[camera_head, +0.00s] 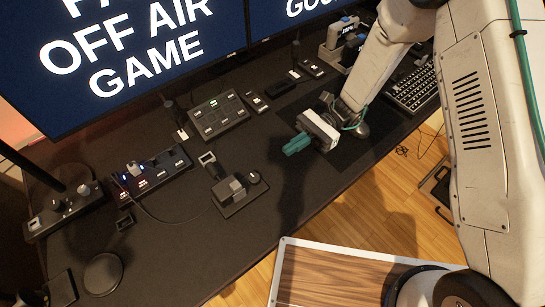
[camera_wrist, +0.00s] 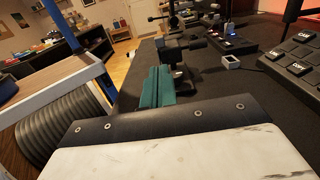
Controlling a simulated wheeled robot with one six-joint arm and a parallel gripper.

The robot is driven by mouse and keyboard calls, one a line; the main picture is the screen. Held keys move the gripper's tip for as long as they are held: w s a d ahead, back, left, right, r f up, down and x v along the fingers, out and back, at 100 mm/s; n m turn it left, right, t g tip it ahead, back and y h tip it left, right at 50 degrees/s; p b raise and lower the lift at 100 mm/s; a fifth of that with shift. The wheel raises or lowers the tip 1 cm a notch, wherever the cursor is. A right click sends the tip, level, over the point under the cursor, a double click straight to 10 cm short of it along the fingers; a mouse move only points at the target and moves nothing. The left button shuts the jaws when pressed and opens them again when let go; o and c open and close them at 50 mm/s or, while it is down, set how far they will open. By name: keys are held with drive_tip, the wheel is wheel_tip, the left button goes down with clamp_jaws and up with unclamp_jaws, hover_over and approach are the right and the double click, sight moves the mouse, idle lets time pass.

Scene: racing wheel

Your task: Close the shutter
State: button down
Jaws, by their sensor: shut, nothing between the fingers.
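My gripper (camera_head: 294,146) is over the dark desk in the head view, with its teal fingers together and nothing between them. The same teal fingers show in the wrist view (camera_wrist: 158,87), pointing along the desk. No part is clearly recognisable as the shutter. In the wrist view, a grey ribbed, curved surface (camera_wrist: 62,128) stands at the lower left beside a blue-posted bench; I cannot tell whether it is the shutter. It is apart from my gripper.
The desk (camera_head: 170,245) holds a button box (camera_head: 218,115), a lit control panel (camera_head: 155,172), a joystick unit (camera_head: 236,190) and a keyboard (camera_head: 413,88). Monitors (camera_head: 125,50) stand at the back. A wood-topped surface (camera_head: 330,280) is at the front.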

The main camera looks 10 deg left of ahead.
sight(240, 183)
drive_tip(key=x, duration=1.3)
